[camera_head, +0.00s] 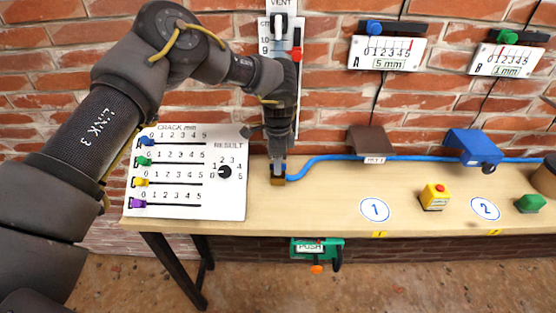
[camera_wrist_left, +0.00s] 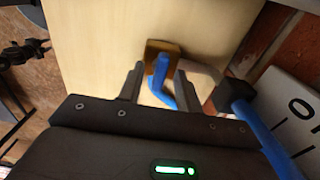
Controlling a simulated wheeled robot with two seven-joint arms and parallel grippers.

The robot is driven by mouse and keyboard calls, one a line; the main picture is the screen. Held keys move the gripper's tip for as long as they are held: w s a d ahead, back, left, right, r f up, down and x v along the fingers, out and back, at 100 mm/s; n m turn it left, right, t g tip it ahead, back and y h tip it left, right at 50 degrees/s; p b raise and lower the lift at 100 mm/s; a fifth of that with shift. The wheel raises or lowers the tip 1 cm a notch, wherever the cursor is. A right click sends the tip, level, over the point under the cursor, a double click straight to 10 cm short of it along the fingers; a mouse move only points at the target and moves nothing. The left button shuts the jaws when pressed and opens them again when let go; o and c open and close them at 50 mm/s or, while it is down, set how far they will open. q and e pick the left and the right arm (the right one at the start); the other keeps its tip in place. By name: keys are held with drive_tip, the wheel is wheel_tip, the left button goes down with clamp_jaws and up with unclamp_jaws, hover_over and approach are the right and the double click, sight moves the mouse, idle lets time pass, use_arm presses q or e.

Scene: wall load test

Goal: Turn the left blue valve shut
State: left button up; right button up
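The left blue valve is a small brass block (camera_head: 278,181) on the wooden bench, at the left end of a blue hose. The wrist view shows its brass body (camera_wrist_left: 172,47) and its blue lever (camera_wrist_left: 161,75). My left gripper (camera_head: 278,170) points down right over the valve and hides the lever in the head view. In the wrist view the fingers of my left gripper (camera_wrist_left: 158,72) stand apart, one on each side of the lever. I see a gap on the left side; contact on the right is unclear. My right gripper is in neither view.
A white crack panel (camera_head: 222,200) with coloured sliders stands left of the valve. The blue hose (camera_head: 335,157) runs right along the bench to a blue housing (camera_head: 473,143). A yellow button box (camera_head: 434,196) stands farther right. The bench (camera_head: 320,205) is clear right of the valve.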

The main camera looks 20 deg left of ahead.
use_arm(q)
clamp_jaws()
idle(0.3)
drive_tip(key=m, duration=0.3)
drive_tip(key=shift+p, duration=0.4)
drive_tip(key=m, duration=0.4)
drive_tip(key=shift+p, duration=0.4)
drive_tip(key=m, duration=0.9)
drive_tip(key=shift+m, duration=0.3)
